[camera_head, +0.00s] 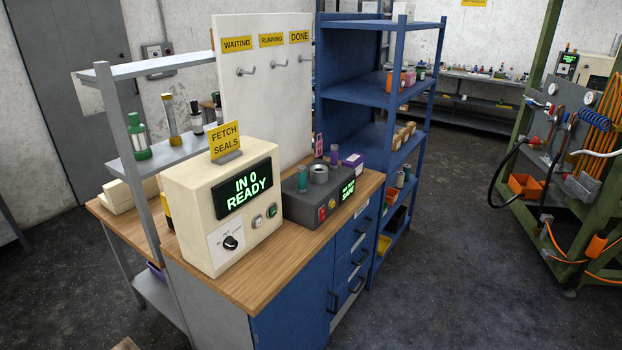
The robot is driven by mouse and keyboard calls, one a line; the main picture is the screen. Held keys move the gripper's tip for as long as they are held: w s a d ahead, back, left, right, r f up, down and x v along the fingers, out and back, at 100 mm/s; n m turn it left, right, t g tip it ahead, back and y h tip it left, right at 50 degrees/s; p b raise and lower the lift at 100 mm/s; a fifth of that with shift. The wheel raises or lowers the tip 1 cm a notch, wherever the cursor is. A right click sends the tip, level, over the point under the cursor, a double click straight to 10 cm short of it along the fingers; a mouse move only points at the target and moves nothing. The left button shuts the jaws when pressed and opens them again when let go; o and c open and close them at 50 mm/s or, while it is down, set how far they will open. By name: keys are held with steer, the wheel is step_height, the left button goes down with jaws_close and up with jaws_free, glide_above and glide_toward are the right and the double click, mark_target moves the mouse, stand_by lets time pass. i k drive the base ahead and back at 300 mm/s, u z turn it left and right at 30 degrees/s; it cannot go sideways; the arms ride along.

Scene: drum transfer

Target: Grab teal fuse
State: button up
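A small teal cylinder, which looks like the teal fuse (302,179), stands upright at the left end of the dark grey device (318,207) on the wooden workbench. A short grey round part (318,173) is to its right on the same device. A purple cylinder (334,155) stands farther back on the right. The device has a red button and a small green-lit display, too small to read surely. My gripper is not in view.
The cream box (221,213) reading "IN 0 READY" stands left of the device, carrying a yellow "FETCH SEALS" sign. A white hook board (264,95) rises behind. A blue shelf (383,95) stands right of the bench. Open floor (450,250) lies to the right.

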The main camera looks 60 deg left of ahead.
mark_target(301, 169)
steer(key=i, duration=2.05)
steer(key=u, duration=4.95)
steer(key=i, duration=0.1)
steer(key=z, duration=3.2)
steer(key=k, duration=0.15)
steer(key=u, duration=1.5)
